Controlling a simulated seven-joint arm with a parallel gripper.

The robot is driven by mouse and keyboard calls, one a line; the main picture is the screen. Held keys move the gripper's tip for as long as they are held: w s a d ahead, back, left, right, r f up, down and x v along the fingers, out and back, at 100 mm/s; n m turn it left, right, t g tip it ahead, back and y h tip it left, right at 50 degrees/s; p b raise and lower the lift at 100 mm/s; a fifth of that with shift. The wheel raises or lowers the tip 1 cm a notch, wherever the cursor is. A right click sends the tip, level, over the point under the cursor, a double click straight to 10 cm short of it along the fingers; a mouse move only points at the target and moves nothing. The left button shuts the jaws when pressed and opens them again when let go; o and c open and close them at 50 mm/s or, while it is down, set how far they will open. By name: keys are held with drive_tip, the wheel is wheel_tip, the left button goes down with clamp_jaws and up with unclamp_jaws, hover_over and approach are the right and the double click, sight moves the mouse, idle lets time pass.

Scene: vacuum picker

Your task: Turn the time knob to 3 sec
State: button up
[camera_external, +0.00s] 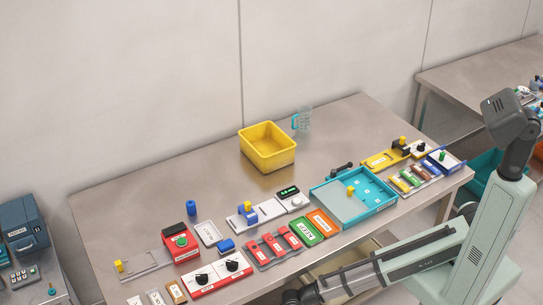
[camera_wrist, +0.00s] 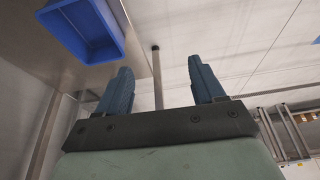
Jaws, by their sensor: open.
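A red-and-white panel (camera_external: 218,273) at the table's front edge carries two black knobs, a left one (camera_external: 202,278) and a right one (camera_external: 232,265). Their labels are too small to read, so I cannot tell which knob is for time or where it points. Another dark knob (camera_external: 421,147) sits on a small white unit at the right end. My gripper (camera_wrist: 158,82) shows in the wrist view with its two blue fingers wide apart and nothing between them. It is not clearly visible in the external view and appears away from the knobs.
A red box with a green button (camera_external: 181,241) stands behind the panel. The table's back left is clear. The wrist view shows a blue bin (camera_wrist: 84,28).

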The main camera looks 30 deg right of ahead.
drive_tip(key=s+a+r+g+y, duration=0.1)
drive_tip(key=s+a+r, duration=0.2)
drive_tip(key=a+r, duration=0.25)
drive_tip(key=s+a+r+n+y, duration=0.1)
drive_tip(key=s+a+r, duration=0.1)
drive_tip(key=a+r, duration=0.35)
drive_tip(key=s+a+r+g+y, duration=0.1)
drive_tip(key=s+a+r, duration=0.25)
drive_tip(key=a, duration=0.35)
drive_tip(key=s+a+r+n+g+y, duration=0.1)
drive_tip(key=s+a+r, duration=0.1)
drive_tip(key=a+r, duration=0.45)
wheel_tip(320, 180, up, 29)
drive_tip(key=n+h, duration=0.5)
drive_tip(key=n, duration=0.2)
hover_over(235, 253)
drive_tip(key=w+d, duration=0.4)
drive_tip(key=x, duration=1.3)
drive_tip(key=shift+s, duration=0.15)
drive_tip(key=shift+c, duration=0.5)
